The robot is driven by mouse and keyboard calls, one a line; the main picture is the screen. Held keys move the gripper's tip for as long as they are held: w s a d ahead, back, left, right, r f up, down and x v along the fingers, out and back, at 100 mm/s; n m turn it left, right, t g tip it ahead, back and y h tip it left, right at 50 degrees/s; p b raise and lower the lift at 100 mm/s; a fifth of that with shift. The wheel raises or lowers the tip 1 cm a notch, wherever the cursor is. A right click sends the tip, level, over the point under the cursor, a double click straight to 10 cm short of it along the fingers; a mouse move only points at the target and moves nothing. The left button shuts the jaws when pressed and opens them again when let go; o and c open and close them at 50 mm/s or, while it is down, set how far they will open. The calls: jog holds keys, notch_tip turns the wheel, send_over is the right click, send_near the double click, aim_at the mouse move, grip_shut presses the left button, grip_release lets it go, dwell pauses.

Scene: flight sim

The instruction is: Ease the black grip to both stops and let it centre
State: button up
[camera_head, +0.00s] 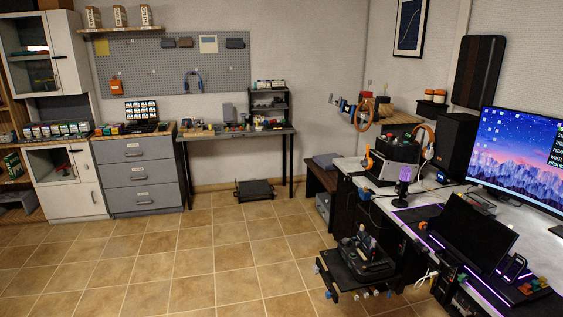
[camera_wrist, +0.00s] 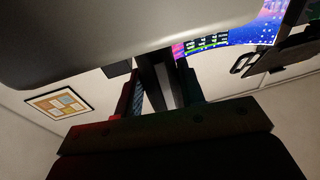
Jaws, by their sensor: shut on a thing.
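In the wrist view my gripper (camera_wrist: 160,88) has its two dark fingers closed in on a dark upright piece, the black grip (camera_wrist: 156,72), which stands between them. The top of the grip is hidden behind a large grey shape across the top of the view. In the head view a black control unit (camera_head: 365,262) with upright parts sits on a low dark mount (camera_head: 342,272) at the front of the desk. I cannot make out my gripper in the head view.
A long desk (camera_head: 478,240) with a large monitor (camera_head: 525,150) and a dark laptop-like screen (camera_head: 472,232) runs along the right. Small coloured knobs line the mount's front edge. Tiled floor (camera_head: 220,270) lies open to the left.

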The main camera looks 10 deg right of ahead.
jog(key=shift+f, duration=0.1)
jog(key=shift+d+r+y, duration=0.25)
jog(key=shift+d+y, duration=0.05)
jog(key=shift+d, duration=0.1)
jog(key=shift+d+r+y, duration=0.15)
jog(key=shift+d+y, duration=0.45)
jog(key=shift+d, duration=0.1)
jog(key=shift+d+r, duration=0.1)
jog(key=shift+r, duration=0.05)
